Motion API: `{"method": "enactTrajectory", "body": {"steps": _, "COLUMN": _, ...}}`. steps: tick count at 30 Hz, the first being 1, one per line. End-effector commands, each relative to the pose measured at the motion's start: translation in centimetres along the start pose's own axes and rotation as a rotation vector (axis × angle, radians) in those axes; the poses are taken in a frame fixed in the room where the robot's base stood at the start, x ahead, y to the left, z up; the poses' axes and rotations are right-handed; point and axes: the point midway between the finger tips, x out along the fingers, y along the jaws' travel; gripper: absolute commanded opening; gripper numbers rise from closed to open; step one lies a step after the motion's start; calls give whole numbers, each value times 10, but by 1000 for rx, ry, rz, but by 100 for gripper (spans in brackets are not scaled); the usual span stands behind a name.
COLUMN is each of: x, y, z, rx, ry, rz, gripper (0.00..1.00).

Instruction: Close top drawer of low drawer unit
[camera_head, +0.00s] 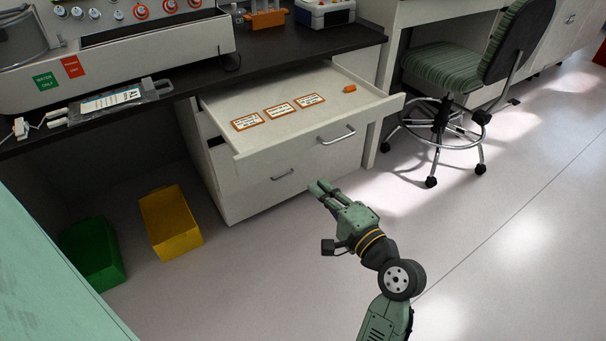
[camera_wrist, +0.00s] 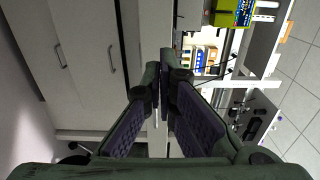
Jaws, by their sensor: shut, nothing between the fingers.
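The low drawer unit (camera_head: 232,196) stands under the dark bench in the head view. Its top drawer (camera_head: 352,152) is pulled far out, with a metal handle (camera_head: 337,135) on its white front. Three orange-edged cards (camera_head: 279,111) and a small orange item (camera_head: 349,89) lie in it. The lower drawer (camera_head: 255,191) is shut. My gripper (camera_head: 321,189) is shut and empty, in front of the unit and below the top drawer's handle in the picture, with no visible contact. In the wrist view the closed fingers (camera_wrist: 166,78) point ahead, with white fronts and handles (camera_wrist: 60,57) at the left.
A green-striped swivel chair (camera_head: 446,70) stands right of the drawer. A yellow bin (camera_head: 170,219) and a green bin (camera_head: 94,252) are on the floor at left. The bench (camera_head: 180,85) overhangs the unit. The floor before the drawer is clear.

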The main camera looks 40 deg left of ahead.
Motion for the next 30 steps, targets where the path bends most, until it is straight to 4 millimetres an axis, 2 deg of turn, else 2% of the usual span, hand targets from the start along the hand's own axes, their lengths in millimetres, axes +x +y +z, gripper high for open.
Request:
{"method": "enactTrajectory", "body": {"steps": 5, "x": 28, "y": -3, "z": 1, "rx": -2, "ry": -5, "rz": 0, "gripper": 0}}
{"method": "enactTrajectory", "body": {"steps": 12, "x": 80, "y": -3, "z": 1, "rx": -3, "ry": -5, "rz": 1, "gripper": 0}}
{"method": "enactTrajectory", "body": {"steps": 18, "x": 116, "y": -2, "z": 1, "rx": -4, "ry": -3, "rz": 1, "gripper": 0}}
{"method": "enactTrajectory", "body": {"steps": 24, "x": 133, "y": -1, "z": 0, "rx": -4, "ry": 0, "rz": 2, "gripper": 0}}
{"method": "enactTrajectory", "body": {"steps": 30, "x": 136, "y": 0, "z": 0, "rx": -5, "ry": 1, "rz": 1, "gripper": 0}}
